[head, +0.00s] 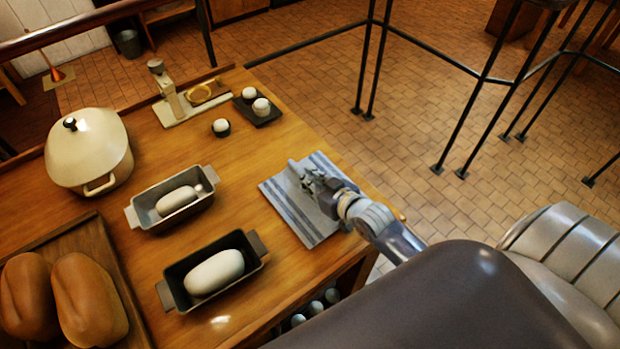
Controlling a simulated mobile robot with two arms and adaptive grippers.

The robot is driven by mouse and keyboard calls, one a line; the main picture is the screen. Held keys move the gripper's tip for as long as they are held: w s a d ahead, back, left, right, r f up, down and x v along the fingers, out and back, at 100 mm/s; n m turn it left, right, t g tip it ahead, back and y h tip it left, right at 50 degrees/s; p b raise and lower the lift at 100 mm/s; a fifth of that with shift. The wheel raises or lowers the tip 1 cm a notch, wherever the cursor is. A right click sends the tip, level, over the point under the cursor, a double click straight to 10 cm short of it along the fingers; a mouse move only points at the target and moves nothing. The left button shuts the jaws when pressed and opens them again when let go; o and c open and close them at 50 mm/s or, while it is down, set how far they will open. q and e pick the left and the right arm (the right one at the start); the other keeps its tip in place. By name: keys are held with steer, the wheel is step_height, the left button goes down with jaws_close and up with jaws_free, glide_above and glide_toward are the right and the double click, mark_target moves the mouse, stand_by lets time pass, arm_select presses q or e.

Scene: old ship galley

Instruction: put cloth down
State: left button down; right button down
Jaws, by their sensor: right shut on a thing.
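The cloth (286,208) is light grey-blue with darker stripes. It lies flat, or nearly so, at the right edge of the wooden table (235,130). My right gripper (298,170) is over the cloth's middle, with its arm coming in from the lower right. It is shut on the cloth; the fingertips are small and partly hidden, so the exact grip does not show. I cannot tell whether all of the cloth rests on the table. My left gripper is not in view.
Two loaf pans with dough, a light one (150,215) and a dark one (178,298), stand left of the cloth. Bare wood lies between the pans and cloth.

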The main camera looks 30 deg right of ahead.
steer(key=c, duration=2)
jaws_free()
steer(key=shift+f, duration=0.1)
steer(key=shift+c, duration=0.2)
steer(key=o, duration=0.4)
steer(key=shift+o, duration=0.2)
steer(key=shift+s+r, duration=0.1)
steer(key=shift+r, duration=0.1)
steer(key=shift+s, duration=0.35)
steer(key=b+v, duration=0.1)
steer(key=v, duration=0.9)
steer(key=shift+f, duration=0.1)
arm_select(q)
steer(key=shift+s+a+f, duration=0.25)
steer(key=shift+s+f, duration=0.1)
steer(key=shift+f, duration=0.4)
arm_select(e)
steer(key=shift+s+d+r, duration=0.15)
steer(key=shift+s+r, duration=0.2)
steer(key=shift+s, duration=0.2)
steer(key=shift+s, duration=0.1)
